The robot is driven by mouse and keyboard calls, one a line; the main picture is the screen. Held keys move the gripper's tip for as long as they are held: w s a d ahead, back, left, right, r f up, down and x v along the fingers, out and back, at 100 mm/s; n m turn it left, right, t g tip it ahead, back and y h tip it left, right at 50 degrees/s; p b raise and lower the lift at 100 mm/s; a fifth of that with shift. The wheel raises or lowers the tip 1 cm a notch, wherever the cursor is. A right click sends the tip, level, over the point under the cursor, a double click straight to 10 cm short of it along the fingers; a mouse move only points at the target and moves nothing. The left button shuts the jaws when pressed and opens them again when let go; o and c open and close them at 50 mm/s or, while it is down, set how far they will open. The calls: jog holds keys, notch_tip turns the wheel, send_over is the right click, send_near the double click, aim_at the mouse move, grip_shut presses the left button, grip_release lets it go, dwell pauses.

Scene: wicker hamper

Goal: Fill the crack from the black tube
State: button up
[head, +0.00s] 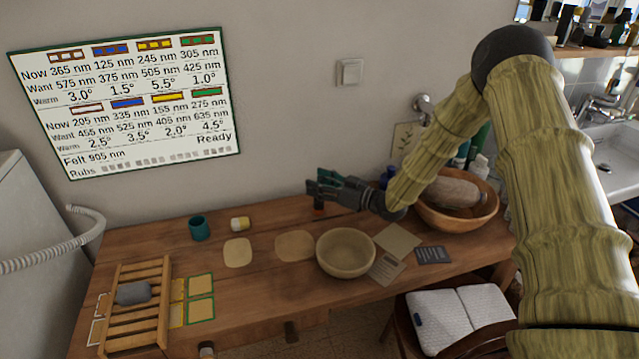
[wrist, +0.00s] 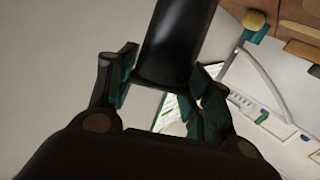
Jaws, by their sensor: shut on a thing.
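My gripper (head: 325,188) is above the back of the wooden table, right of its middle, pointing left in the head view. It is shut on a black tube (wrist: 172,45), which stands between the fingers in the wrist view. In the head view, a small dark piece with a reddish part (head: 318,206) shows just under the fingers, apparently the held tube's end. I cannot make out a crack in either view. A beige bowl (head: 345,265) stands on the table in front of the gripper, apart from it.
A teal cup (head: 199,229), a yellow-and-white pot (head: 240,224) and flat beige pieces (head: 237,252) lie left. A slatted rack (head: 125,325) holds a grey lump (head: 133,293). A wooden bowl (head: 460,223) stands right. A wall board (head: 130,100) reads "Ready".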

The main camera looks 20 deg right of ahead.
jog(key=shift+s+r+p, duration=0.1)
jog(key=shift+s+p, duration=0.2)
jog(key=shift+s, duration=0.5)
jog(key=s, duration=0.3)
jog(key=s+p, duration=0.1)
jog(key=s, duration=0.1)
jog(key=shift+d+f, duration=0.1)
jog(key=shift+f, duration=0.15)
dwell(0.5)
jog(key=shift+w, duration=0.2)
jog(key=shift+w+r+b, duration=0.2)
jog(key=shift+w+b, duration=0.45)
jog(key=shift+w, duration=1.7)
jog(key=shift+w+f, duration=0.15)
jog(key=shift+w, duration=0.65)
